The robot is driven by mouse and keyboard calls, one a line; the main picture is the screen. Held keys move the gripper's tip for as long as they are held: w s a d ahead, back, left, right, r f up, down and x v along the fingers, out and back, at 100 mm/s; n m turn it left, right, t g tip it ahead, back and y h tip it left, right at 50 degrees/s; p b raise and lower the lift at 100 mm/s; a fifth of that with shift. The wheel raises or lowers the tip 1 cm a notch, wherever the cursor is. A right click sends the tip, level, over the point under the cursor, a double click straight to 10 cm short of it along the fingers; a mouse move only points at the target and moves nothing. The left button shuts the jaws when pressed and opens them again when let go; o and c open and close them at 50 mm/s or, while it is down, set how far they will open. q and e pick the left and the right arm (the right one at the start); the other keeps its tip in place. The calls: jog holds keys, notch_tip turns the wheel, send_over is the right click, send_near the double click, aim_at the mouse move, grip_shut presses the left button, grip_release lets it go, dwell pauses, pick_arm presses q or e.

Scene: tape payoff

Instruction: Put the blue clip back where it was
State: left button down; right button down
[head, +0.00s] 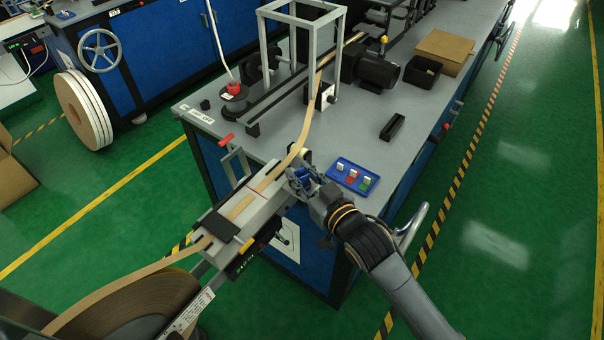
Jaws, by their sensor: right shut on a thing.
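My right gripper (300,177) is at the near left corner of the grey bench, beside the end of the tape guide. It is shut on a small blue thing, which looks like the blue clip (303,172); the fingers hide most of it. A blue tray (340,180) lies on the bench just right of the gripper, with small white, red and green pieces in it. A tan tape (298,148) runs from the large reel (135,310) over the guide (245,212) and up to the frame on the bench. My left gripper is out of view.
On the bench (300,135) stand a grey upright frame (264,45), a black motor (379,72), a black bin (422,72), a cardboard box (446,45) and a small black block (392,127). Bench room right of the tray is clear.

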jog(key=shift+f, duration=0.2)
jog(key=c, duration=1.1)
grip_release()
jog(key=shift+r, duration=0.15)
jog(key=b+v, duration=0.1)
jog(key=v, duration=1.1)
